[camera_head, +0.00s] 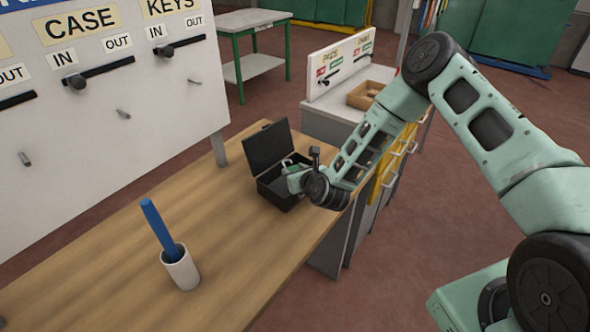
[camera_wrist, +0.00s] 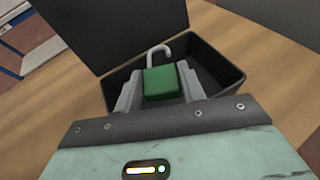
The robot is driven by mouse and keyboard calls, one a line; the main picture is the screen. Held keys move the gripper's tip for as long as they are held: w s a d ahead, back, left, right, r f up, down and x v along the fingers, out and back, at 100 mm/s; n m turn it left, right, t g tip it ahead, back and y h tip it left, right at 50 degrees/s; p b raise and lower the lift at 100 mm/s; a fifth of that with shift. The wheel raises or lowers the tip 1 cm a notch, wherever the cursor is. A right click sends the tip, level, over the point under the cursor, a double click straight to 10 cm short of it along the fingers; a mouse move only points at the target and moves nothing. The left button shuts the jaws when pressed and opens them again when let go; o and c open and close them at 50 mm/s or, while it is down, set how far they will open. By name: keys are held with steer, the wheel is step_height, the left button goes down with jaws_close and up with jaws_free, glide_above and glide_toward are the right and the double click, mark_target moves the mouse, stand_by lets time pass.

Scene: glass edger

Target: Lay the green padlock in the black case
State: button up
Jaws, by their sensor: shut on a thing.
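The green padlock (camera_wrist: 162,82) is between my gripper's fingers in the wrist view, its pale curved shackle pointing away from the palm. My gripper (camera_wrist: 158,88) is shut on it. The black case (camera_wrist: 228,70) stands open on the wooden bench, its lid raised. In the wrist view the padlock shows in front of the case's open inside. In the head view the case (camera_head: 268,150) is near the bench's far end, and my gripper (camera_head: 292,170) is at its opening. I cannot tell whether the padlock touches the case floor. My wrist hides part of the case.
A white cup (camera_head: 181,270) holding a blue stick stands nearer on the wooden bench (camera_head: 110,262). A white board (camera_head: 110,110) with CASE and KEYS sliders rises along the bench's left side. A wooden tray (camera_head: 364,95) sits on a farther cabinet. The bench between cup and case is clear.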

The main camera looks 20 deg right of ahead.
steer(key=shift+f, duration=0.35)
steer(key=shift+f, duration=0.15)
steer(key=shift+f+b, duration=0.3)
steer(key=shift+b, duration=0.25)
steer(key=shift+f, duration=0.2)
steer(key=o, duration=1)
steer(key=shift+r, duration=0.1)
